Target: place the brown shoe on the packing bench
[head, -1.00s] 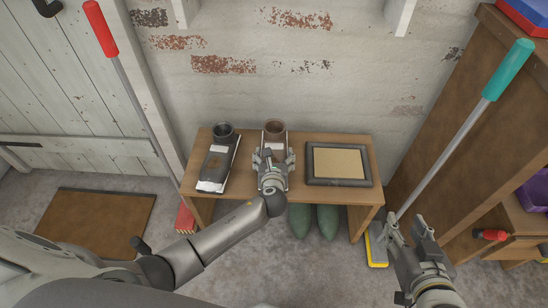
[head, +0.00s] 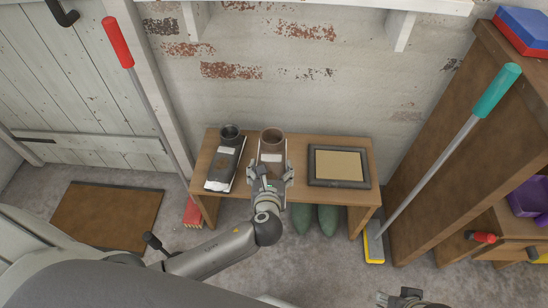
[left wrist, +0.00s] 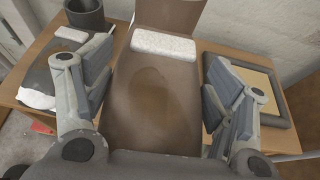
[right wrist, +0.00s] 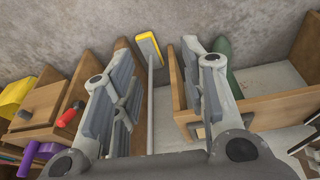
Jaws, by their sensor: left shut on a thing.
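The brown shoe (head: 272,140) is at the middle of the wooden bench (head: 198,188), its round opening toward the wall. In the left wrist view the brown shoe (left wrist: 152,85) fills the space between the fingers, with a white band across it. My left gripper (head: 270,178) is shut on it from the front. I cannot tell whether its sole touches the bench top. My right gripper (head: 403,298) is mostly cut off at the bottom edge of the head view. In the right wrist view its fingers (right wrist: 157,70) are wide apart with nothing gripped.
A dark shoe (head: 226,160) stands on the bench's left part, and a grey-framed tray (head: 313,178) lies on the right. Green boots (head: 327,218) are underneath. A red-handled pole (head: 118,42) and a teal-handled broom (head: 498,88) lean either side. A wooden cabinet (head: 440,150) stands at right.

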